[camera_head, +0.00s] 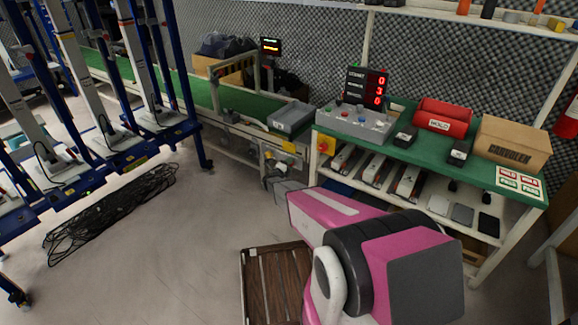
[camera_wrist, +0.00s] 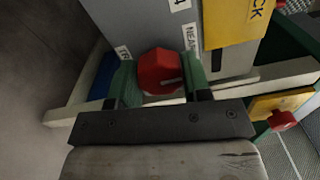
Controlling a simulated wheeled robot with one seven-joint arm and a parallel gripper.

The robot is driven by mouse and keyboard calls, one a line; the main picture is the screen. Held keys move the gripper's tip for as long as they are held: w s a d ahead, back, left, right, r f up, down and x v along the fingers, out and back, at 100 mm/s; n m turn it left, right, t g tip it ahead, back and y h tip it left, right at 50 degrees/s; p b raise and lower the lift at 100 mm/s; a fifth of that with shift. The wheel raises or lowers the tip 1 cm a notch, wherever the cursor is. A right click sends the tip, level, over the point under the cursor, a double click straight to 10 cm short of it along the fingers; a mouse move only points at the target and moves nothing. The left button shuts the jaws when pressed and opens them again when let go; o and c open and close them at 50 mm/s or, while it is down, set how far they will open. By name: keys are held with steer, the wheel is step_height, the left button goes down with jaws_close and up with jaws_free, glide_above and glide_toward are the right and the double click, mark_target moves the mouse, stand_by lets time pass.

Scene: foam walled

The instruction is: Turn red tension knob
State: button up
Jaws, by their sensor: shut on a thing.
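The red tension knob (camera_wrist: 158,68) shows in the wrist view as a faceted red knob with a small pale mark on its face. My gripper (camera_wrist: 160,88) has one green finger at each side of the knob, and it is shut on it. The knob sits by the lower edge of a grey box (camera_wrist: 225,60) with white labels and a yellow tag. In the head view my pink arm reaches toward the conveyor's near end, and the held knob is too small to make out there.
A second red knob on a yellow plate (camera_wrist: 283,121) lies to the right; it also shows in the head view (camera_head: 323,147). The green bench (camera_head: 400,160) holds a control box, a red bin and a carton. A wooden pallet (camera_head: 272,285) lies on the floor. Blue racks stand left.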

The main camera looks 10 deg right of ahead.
steer(key=o, duration=0.9)
steer(key=shift+o, duration=0.2)
steer(key=v, duration=1.1)
steer(key=shift+r, duration=0.1)
steer(key=s+a+r+n+y, duration=0.3)
steer(key=r+n+y, duration=0.4)
steer(key=n, duration=0.2)
steer(key=s+a+r+n+y, duration=0.2)
steer(key=s+r+n+y, duration=0.1)
steer(key=r+n+y, duration=0.45)
steer(key=s+d+r+n+g, duration=0.2)
steer(key=s+d+n+g, duration=0.1)
steer(key=s, duration=0.6)
steer(key=s+d+r+n+g+h, duration=0.1)
steer(key=s+n+g, duration=0.4)
steer(key=s, duration=0.5)
steer(key=s+d+r+n+g, duration=0.4)
steer(key=s+g, duration=0.1)
steer(key=s, duration=0.5)
steer(key=shift+d+r, duration=0.35)
steer(key=shift+r, duration=0.05)
